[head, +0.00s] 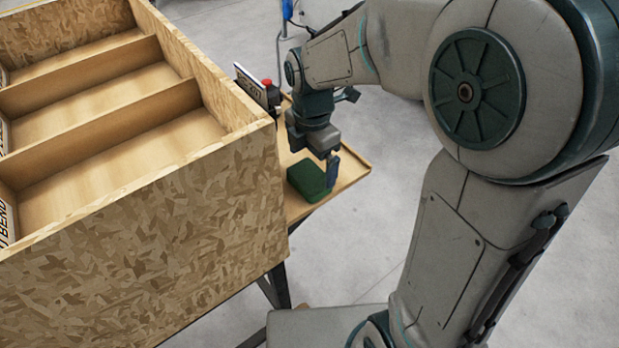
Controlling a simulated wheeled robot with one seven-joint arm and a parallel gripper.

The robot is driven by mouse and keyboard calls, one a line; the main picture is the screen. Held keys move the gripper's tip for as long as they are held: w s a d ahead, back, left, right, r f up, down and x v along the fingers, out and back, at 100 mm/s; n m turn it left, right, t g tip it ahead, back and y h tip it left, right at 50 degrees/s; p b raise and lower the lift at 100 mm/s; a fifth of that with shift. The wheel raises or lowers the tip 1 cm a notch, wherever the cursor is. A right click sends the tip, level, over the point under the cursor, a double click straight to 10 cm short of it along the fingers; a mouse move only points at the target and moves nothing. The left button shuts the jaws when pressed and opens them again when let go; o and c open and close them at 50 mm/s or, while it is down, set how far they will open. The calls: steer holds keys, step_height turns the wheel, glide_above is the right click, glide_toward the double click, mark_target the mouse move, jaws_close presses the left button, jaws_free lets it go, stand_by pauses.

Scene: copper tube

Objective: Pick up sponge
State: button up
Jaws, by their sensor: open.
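The sponge (308,178) is a dark green block lying on a small wooden shelf (352,172) at the right side of the large wooden box. My gripper (322,178) points down over the sponge. One finger shows at the sponge's right side, close to it. The other finger is hidden, and I cannot tell whether either one touches the sponge. The gripper is open, and the sponge rests on the shelf.
A large chipboard box (150,230) with open compartments fills the left, its wall close beside the sponge. A sign (251,84) and a red button (267,83) stand behind my gripper. Grey floor lies open right of the shelf.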

mark_target(309, 175)
steer(key=f, duration=0.5)
steer(key=shift+a+p, duration=0.25)
steer(key=shift+p, duration=0.05)
steer(key=c, duration=0.9)
steer(key=shift+o, duration=0.2)
steer(key=shift+r, duration=0.1)
